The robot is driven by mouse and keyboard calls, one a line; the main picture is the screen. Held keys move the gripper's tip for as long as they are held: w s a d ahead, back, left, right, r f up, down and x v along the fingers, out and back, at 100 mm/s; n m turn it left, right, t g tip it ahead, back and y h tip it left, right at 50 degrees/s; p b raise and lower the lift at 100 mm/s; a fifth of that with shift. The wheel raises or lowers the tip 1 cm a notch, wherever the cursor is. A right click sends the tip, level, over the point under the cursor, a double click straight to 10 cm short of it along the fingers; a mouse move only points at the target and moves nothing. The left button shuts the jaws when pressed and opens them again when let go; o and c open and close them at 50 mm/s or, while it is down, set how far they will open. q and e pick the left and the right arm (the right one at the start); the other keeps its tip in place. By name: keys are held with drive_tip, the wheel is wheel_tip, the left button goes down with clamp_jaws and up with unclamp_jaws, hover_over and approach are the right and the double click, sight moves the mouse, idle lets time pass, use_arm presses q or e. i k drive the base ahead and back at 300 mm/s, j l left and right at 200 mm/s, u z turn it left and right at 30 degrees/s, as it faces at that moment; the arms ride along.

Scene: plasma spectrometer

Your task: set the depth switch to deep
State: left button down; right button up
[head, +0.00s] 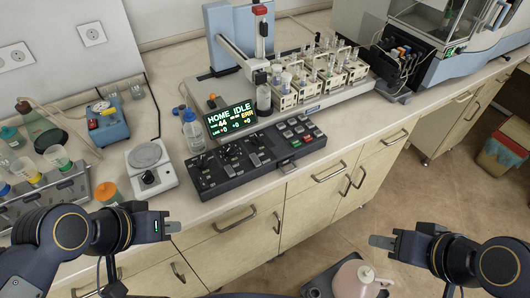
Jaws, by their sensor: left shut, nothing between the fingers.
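A dark control panel (233,178) with several levers and knobs lies along the front edge of the bench. Its switch labels are too small to read, so I cannot tell which one is the depth switch or how it is set. A display (231,118) behind the panel reads HOME IDLE. My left gripper (171,227) is shut and empty, in front of the bench, below and left of the panel. My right gripper (381,242) is in front of the drawers, well right of the panel and apart from it. Its fingers overlap in this view.
A hotplate-like device (150,168) and a bottle (193,130) stand left of the panel. Racks of vials (320,75) stand behind it. A sample rack (45,200) is at far left. A pink jug (355,279) is low in front. The air before the drawers is free.

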sight(230, 170)
drive_tip(key=j+z, duration=0.5)
drive_tip(key=z, duration=0.25)
drive_tip(key=k+j+z, duration=0.1)
drive_tip(key=z, duration=0.25)
drive_tip(key=k+j, duration=0.05)
drive_tip(key=j, duration=0.05)
